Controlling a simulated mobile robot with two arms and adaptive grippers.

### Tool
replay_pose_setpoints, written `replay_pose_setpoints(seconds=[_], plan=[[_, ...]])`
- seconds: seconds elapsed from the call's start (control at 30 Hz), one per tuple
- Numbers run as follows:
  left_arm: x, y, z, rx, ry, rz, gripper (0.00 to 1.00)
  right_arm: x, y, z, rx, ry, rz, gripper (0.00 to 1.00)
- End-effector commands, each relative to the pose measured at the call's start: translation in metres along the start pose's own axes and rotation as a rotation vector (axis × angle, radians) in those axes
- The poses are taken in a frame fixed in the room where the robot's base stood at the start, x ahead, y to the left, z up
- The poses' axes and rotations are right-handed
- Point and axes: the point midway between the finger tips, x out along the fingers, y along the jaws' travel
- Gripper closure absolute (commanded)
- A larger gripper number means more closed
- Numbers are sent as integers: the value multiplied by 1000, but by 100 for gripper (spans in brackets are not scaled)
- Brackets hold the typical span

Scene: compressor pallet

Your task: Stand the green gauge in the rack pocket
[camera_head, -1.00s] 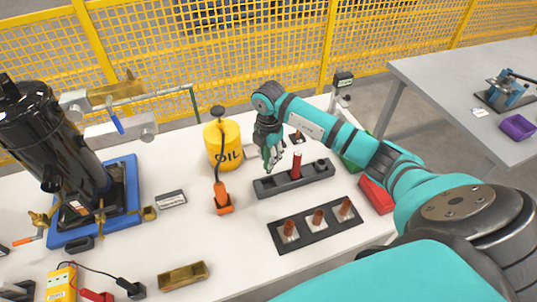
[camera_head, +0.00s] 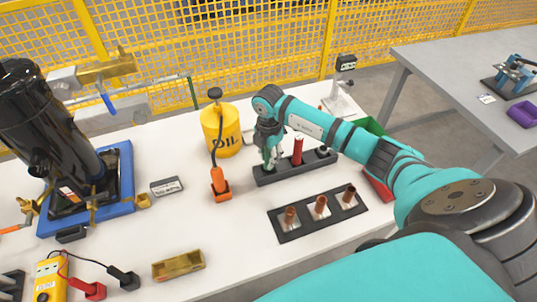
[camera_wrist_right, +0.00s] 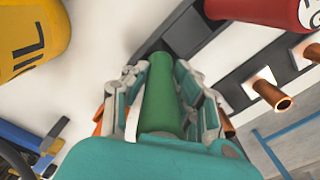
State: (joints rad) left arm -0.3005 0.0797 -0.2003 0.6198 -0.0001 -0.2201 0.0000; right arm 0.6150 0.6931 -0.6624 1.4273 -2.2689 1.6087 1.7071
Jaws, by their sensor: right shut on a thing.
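The green gauge (camera_wrist_right: 162,105) is between the fingers of my right gripper (camera_wrist_right: 165,95) in the right wrist view, and its far end meets the dark rack. In the head view the right gripper (camera_head: 269,158) is low over the left end of the dark rack (camera_head: 284,174); the gauge is mostly hidden there by the fingers. I cannot tell how deep its lower end sits in the left pocket. A red gauge (camera_head: 298,151) stands upright in the rack's middle pocket. The right pocket (camera_head: 322,153) looks empty. My left gripper is out of view.
A dark plate with copper pieces (camera_head: 320,206) lies in front of the rack. A yellow oil can (camera_head: 229,139) and an orange tool (camera_head: 220,185) stand left of it.

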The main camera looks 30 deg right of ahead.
Motion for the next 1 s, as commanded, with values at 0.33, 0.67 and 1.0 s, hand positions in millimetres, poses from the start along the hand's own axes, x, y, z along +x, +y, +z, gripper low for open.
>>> replay_pose_setpoints(seconds=[0.33,0.67,1.0], plan=[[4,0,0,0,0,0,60,5,0,0,0,0,1,100],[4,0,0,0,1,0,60,6,0,0,0,0,1,100],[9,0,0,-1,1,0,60,13,0,0,0,0,1,100]])
